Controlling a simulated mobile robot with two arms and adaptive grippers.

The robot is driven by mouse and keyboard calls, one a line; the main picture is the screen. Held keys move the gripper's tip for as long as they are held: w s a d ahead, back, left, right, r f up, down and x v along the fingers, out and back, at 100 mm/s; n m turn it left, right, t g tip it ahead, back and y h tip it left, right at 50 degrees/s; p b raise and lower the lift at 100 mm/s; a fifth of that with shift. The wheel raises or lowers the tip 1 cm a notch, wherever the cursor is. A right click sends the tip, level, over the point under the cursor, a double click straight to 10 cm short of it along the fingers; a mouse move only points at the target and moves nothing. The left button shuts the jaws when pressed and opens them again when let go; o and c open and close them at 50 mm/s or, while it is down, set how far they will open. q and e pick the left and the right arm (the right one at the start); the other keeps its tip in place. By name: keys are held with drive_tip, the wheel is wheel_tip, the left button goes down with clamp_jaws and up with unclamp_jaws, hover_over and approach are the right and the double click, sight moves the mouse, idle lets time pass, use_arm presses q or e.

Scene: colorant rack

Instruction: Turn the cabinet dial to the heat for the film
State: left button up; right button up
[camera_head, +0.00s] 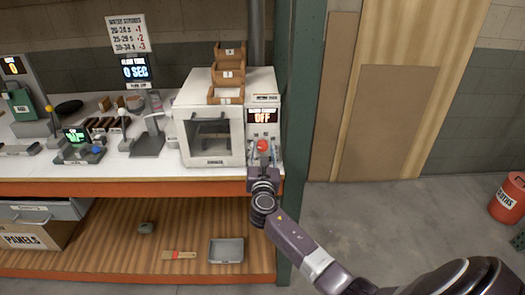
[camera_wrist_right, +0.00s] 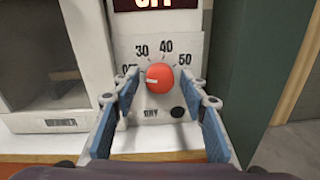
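The white cabinet (camera_head: 187,150) stands at the right end of the bench, with a windowed door. Its red round dial (camera_head: 263,145) is on the front panel, below a display (camera_head: 262,116) reading OFF. In the right wrist view the dial (camera_wrist_right: 160,77) has marks for OFF, 30, 40 and 50 around it; its pale pointer line lies to the left, toward OFF. My right gripper (camera_head: 263,154) is open in front of the panel, with one finger at each side of the dial; I cannot tell whether they touch it. My left gripper is not in view.
Small wooden boxes (camera_head: 228,71) are stacked on the cabinet. A green post (camera_head: 302,110) stands close at its right. A sign (camera_head: 128,33) with rows of numbers hangs above a display (camera_head: 135,68) reading 0 SEC. Tools crowd the bench to the left.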

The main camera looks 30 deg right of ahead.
drive_tip(key=c, duration=0.9)
